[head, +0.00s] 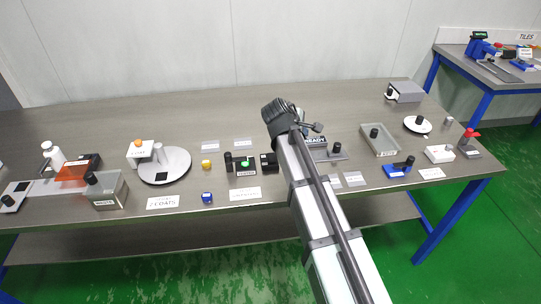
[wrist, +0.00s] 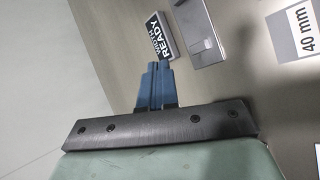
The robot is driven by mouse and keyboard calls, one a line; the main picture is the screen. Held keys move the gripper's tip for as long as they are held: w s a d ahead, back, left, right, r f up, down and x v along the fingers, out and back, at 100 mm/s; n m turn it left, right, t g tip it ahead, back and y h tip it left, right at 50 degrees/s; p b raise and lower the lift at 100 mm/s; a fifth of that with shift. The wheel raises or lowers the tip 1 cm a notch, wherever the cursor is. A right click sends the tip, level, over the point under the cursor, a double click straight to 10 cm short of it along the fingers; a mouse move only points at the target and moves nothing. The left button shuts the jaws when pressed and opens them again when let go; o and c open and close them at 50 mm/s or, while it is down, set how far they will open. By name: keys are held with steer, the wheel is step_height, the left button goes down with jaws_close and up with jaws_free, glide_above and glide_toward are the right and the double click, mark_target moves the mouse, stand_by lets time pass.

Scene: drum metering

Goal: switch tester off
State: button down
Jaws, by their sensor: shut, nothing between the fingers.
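The tester (head: 255,162) is a small dark unit with a lit green spot on top, near the middle of the bench in the head view. A label reading TESTER is on its front. A dark upright part stands at its left end, and a black block sits close to its right end. I cannot tell which part is its switch. In the wrist view my gripper (wrist: 158,70) shows as two blue fingers pressed together, empty. The tester is not visible in the wrist view.
A READY sign (wrist: 156,38) lies just beyond my fingertips, beside a grey metal block (wrist: 205,40). A yellow piece (head: 206,165) and a blue piece (head: 207,197) are left of the tester. A grey tray (head: 380,141) stands to the right.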

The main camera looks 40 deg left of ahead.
mark_target(269, 159)
steer(key=s+a+r+n+t, duration=0.1)
steer(key=s+a+r+n, duration=0.1)
steer(key=s+a, duration=0.4)
steer(key=s, duration=0.3)
steer(key=shift+a+r, duration=0.35)
steer(key=shift+r, duration=0.05)
steer(key=shift+w+a+f, duration=0.15)
steer(key=shift+w+f, duration=0.05)
steer(key=shift+f, duration=1.25)
steer(key=shift+w+a+f, duration=0.15)
steer(key=shift+a+f, duration=0.05)
steer(key=shift+f, duration=1.25)
steer(key=shift+w+a+f, duration=0.15)
steer(key=shift+w+f, duration=0.05)
steer(key=shift+f, duration=1.25)
steer(key=shift+f, duration=0.2)
steer(key=shift+f, duration=0.25)
steer(key=shift+f, duration=0.25)
steer(key=shift+r, duration=0.1)
steer(key=shift+r, duration=0.6)
steer(key=shift+r, duration=0.15)
